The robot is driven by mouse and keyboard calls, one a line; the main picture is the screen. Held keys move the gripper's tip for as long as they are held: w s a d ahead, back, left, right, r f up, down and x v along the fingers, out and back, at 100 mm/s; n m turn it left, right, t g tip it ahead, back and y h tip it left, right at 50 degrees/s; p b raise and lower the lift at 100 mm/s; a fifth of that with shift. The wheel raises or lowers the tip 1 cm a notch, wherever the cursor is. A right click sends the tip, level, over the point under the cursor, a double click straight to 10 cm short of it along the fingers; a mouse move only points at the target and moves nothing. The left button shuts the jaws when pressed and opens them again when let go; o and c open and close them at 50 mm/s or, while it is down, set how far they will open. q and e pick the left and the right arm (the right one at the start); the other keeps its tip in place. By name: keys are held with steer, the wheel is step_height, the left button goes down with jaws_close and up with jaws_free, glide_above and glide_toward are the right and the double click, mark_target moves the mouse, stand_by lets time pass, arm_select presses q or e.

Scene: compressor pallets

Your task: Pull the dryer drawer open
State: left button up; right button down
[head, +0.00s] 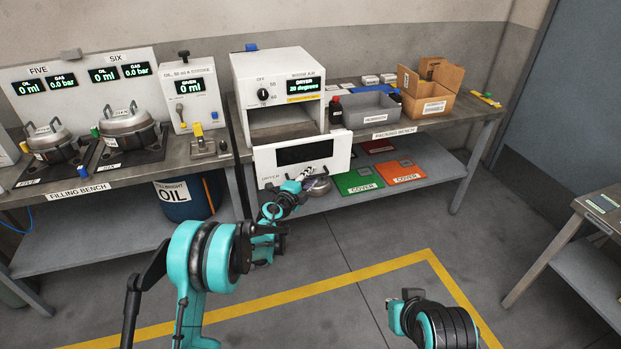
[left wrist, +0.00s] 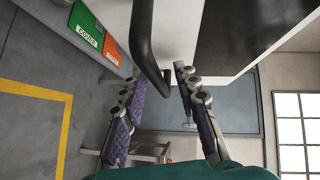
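The white dryer (head: 280,75) stands on the bench, its display reading 20 degrees. Its drawer front (head: 340,150), white with a dark window, stands forward of and below the housing, and the hollow inside (head: 280,117) shows above it. In the left wrist view the dark curved drawer handle (left wrist: 143,45) reaches down between the fingers of my left gripper (left wrist: 158,85). The fingers are apart, one each side of the handle; a firm hold does not show. In the head view my left gripper (head: 305,180) is at the drawer front's lower part. My right gripper is not in view.
Green (head: 358,181) and orange (head: 400,172) cover mats lie on the lower shelf beside the drawer. A grey bin (head: 372,110) and a cardboard box (head: 430,95) stand right of the dryer. The floor in front is clear.

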arm_select(q)
steer(key=v, duration=1.2)
steer(key=shift+f, duration=0.1)
